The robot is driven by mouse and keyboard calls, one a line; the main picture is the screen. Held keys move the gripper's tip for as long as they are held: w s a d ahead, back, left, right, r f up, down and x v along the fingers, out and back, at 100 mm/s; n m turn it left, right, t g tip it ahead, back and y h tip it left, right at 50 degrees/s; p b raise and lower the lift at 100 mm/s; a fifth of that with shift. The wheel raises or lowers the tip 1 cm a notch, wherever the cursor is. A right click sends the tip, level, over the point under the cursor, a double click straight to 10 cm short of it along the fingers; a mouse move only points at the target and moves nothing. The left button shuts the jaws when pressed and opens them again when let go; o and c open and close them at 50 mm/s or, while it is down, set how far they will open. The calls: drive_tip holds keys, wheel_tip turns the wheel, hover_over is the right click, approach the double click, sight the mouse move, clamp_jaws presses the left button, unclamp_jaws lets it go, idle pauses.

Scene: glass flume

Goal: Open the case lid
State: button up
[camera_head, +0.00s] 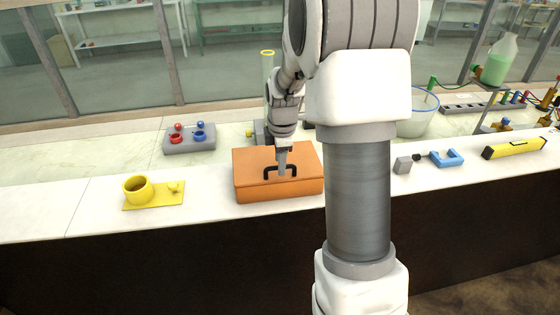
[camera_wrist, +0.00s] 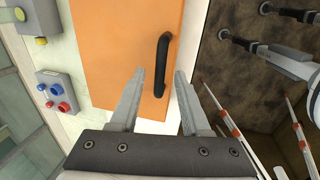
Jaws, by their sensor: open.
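The orange case (camera_head: 278,190) stands on the white counter with its lid (camera_head: 252,160) shut. A black arched handle (camera_head: 267,171) is on the lid; in the wrist view the handle (camera_wrist: 162,62) shows near the lid's edge (camera_wrist: 120,40). My gripper (camera_head: 282,172) points down over the lid at the handle. In the wrist view my gripper (camera_wrist: 160,76) is open, with a grey finger on either side of the handle's line. I cannot tell whether the fingers touch the handle.
A yellow mug-like piece on a plate (camera_head: 160,199) stands left of the case. A grey box with red and blue knobs (camera_head: 175,147) is behind left. A grey block (camera_head: 402,166), blue bracket (camera_head: 447,158) and yellow level (camera_head: 500,152) lie to the right.

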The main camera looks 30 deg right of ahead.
drive_tip(key=shift+f, duration=0.25)
clamp_jaws()
idle(1.4)
